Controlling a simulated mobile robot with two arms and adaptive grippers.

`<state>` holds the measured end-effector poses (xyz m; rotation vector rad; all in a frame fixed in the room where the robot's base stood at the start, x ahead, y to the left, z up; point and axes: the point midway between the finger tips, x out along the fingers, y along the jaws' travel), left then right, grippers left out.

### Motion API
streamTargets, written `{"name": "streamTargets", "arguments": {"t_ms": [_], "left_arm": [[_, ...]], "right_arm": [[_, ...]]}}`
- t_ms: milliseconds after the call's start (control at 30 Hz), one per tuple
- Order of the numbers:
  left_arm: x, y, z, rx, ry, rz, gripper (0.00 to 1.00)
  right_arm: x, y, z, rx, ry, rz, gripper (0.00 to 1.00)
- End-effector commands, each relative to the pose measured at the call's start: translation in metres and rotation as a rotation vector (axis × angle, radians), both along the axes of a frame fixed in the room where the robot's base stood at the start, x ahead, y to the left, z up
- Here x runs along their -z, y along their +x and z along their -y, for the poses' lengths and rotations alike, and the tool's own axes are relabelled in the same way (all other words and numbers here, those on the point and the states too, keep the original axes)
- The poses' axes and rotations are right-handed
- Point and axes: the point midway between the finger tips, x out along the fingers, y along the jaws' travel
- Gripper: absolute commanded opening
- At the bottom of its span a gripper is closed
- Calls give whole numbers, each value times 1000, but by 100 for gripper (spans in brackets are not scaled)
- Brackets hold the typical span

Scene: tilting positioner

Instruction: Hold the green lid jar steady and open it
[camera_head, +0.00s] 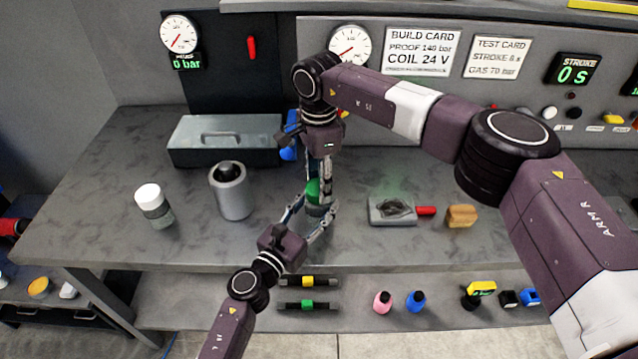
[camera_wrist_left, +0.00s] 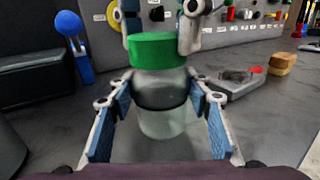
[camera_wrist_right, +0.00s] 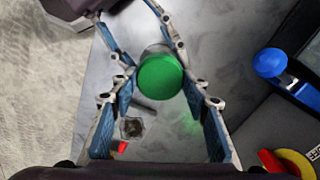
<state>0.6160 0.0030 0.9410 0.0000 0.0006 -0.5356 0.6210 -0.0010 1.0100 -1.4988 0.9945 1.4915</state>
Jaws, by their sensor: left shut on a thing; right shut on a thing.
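The jar (camera_wrist_left: 160,121) is clear with a green lid (camera_wrist_left: 162,50) and stands upright on the workbench. In the head view the green lid (camera_head: 313,188) shows between my grippers, partly hidden by fingers. My left gripper (camera_head: 315,206) reaches in from the front and is shut on the jar's body, with a finger on each side. My right gripper (camera_head: 319,187) comes from above and is shut on the lid. The right wrist view looks down on the round lid (camera_wrist_right: 160,75) between the right fingers; the left fingers show behind it. The lid sits on the jar, with no gap visible.
A white-lidded jar (camera_head: 154,205) and a grey canister (camera_head: 231,192) stand to the left. A grey toolbox (camera_head: 224,142) is behind. A grey tray (camera_head: 392,211) with a red handle and a tan block (camera_head: 461,216) lie to the right. The bench's front left is clear.

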Motion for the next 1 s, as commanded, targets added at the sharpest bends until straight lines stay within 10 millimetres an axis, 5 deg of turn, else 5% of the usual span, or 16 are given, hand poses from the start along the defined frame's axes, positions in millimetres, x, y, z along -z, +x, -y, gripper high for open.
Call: {"name": "streamTargets", "arguments": {"t_ms": [767,1000], "left_arm": [[-1,0,0,0,-1,1,0],[-1,0,0,0,-1,1,0]], "right_arm": [[-16,0,0,0,0,0,14],[-43,1,0,0,0,2,14]]}}
